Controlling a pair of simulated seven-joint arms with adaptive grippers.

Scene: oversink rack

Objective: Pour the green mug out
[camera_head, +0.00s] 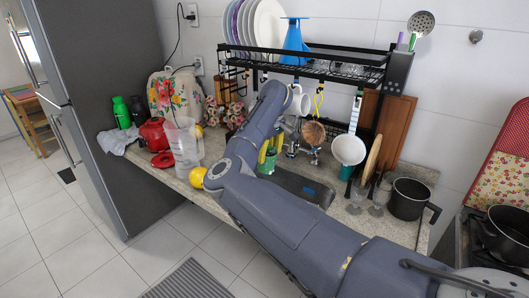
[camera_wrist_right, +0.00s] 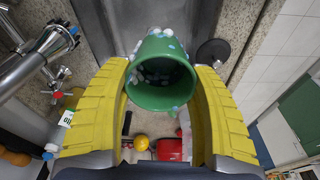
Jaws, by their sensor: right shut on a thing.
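In the right wrist view, the yellow fingers of my right gripper (camera_wrist_right: 161,68) close on the sides of the green mug (camera_wrist_right: 165,48). The mug's round mouth faces toward the camera, and small white and bluish bits (camera_wrist_right: 151,77) lie inside it. More such bits show along its outer upper edge. How far the mug leans cannot be told exactly. In the head view, my right gripper (camera_head: 268,160) is over the sink area, largely behind my own arm, with a little green beside its yellow finger. My left gripper is out of view.
A dark sink (camera_head: 303,188) lies in the counter under my right arm. A black dish rack (camera_head: 345,72) with plates (camera_head: 270,25) stands above. A clear pitcher (camera_head: 183,145), a yellow ball (camera_head: 197,177) and a red kettle (camera_head: 153,133) are to the left; a dark pot (camera_head: 408,200) is right.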

